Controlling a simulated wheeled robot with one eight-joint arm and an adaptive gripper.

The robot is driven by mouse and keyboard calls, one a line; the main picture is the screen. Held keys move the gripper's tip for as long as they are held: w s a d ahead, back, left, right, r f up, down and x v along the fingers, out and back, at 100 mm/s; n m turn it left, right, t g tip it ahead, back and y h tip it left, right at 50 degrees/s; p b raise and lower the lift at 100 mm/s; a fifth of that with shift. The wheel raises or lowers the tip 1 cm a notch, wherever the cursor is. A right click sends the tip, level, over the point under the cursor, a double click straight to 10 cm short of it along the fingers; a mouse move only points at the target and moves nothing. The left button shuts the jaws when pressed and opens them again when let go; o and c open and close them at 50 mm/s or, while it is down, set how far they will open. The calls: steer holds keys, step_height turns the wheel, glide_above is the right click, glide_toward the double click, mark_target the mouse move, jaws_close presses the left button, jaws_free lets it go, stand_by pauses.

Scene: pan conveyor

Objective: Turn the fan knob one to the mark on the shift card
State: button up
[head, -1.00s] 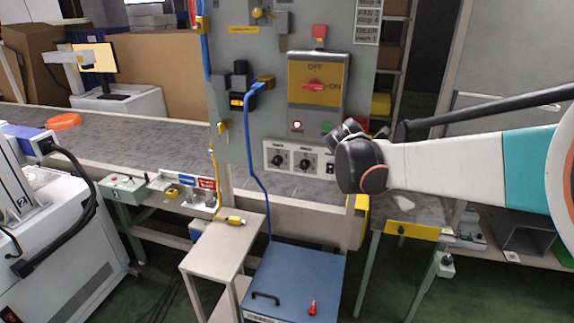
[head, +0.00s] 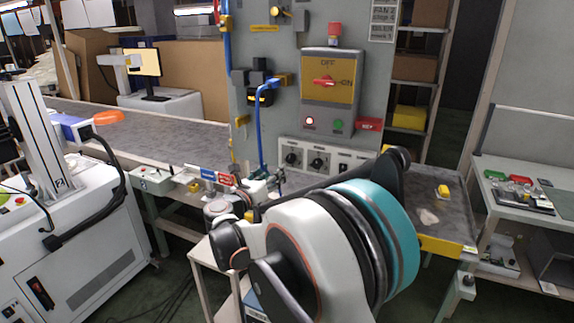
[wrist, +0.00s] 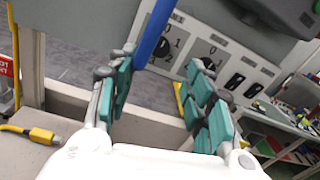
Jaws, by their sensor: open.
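Two black knobs sit side by side on a white panel (head: 330,158) low on the grey board: a left knob (head: 292,158) and a right knob (head: 318,164). Their labels are too small to tell which is fan knob one. The shift card (head: 383,20) hangs at the board's upper right, its text too blurred to read. In the wrist view my gripper (wrist: 162,72) is open and empty, its teal-padded fingers apart below the panel (wrist: 222,58). The panel's dial numbers show beyond the fingers; a finger partly hides the right knob. In the head view my arm mostly hides the gripper.
A red-yellow switch box (head: 327,75) is above the panel. A yellow connector (wrist: 42,136) lies on the small table.

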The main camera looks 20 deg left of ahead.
mark_target(289, 159)
steer(key=w, duration=0.3)
steer(key=w+d+b, duration=0.1)
steer(key=w, duration=0.2)
steer(key=w+b, duration=0.1)
steer(key=w, duration=0.2)
steer(key=shift+w+d, duration=0.15)
steer(key=shift+w, duration=0.25)
steer(key=c, duration=1)
